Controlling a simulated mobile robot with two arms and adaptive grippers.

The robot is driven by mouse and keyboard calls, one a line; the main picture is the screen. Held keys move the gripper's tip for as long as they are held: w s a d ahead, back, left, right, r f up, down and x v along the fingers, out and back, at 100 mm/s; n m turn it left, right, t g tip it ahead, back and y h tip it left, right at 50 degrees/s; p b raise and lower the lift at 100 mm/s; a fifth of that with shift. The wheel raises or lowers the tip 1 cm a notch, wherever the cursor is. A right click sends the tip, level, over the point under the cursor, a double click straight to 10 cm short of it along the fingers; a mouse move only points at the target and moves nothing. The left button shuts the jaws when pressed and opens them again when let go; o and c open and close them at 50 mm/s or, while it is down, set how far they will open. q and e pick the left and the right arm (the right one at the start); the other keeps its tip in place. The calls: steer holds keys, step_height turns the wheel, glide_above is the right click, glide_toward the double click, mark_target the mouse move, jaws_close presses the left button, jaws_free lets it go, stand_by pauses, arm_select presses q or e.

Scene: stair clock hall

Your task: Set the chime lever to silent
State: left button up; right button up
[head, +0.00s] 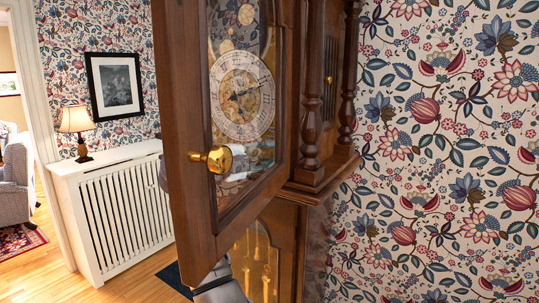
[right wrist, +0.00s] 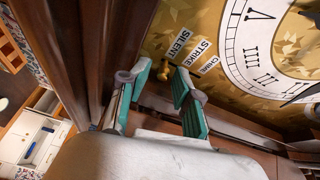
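The tall wooden clock (head: 312,175) stands in the middle of the head view, its glazed door (head: 190,190) with a brass knob (head: 217,159) swung out toward me. The dial (head: 242,95) shows through the glass. In the right wrist view, the small brass chime lever (right wrist: 165,73) is close to the SILENT label (right wrist: 180,43), with the STRIKE label (right wrist: 200,49) and CHIME label (right wrist: 209,65) to the right. My right gripper (right wrist: 161,77) is open, its teal fingertips on either side of the lever; I cannot tell whether they touch it. My left gripper is not in view.
The open door's frame and the clock case's wood bound the space around the dial. A white radiator cover (head: 120,210) with a lamp (head: 77,128) stands at the left. An armchair (head: 17,180) is farther left. Papered wall (head: 440,150) fills the right.

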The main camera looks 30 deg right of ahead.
steer(key=shift+f, duration=0.15)
steer(key=shift+a, duration=0.1)
steer(key=a, duration=0.7)
steer(key=shift+a, duration=0.4)
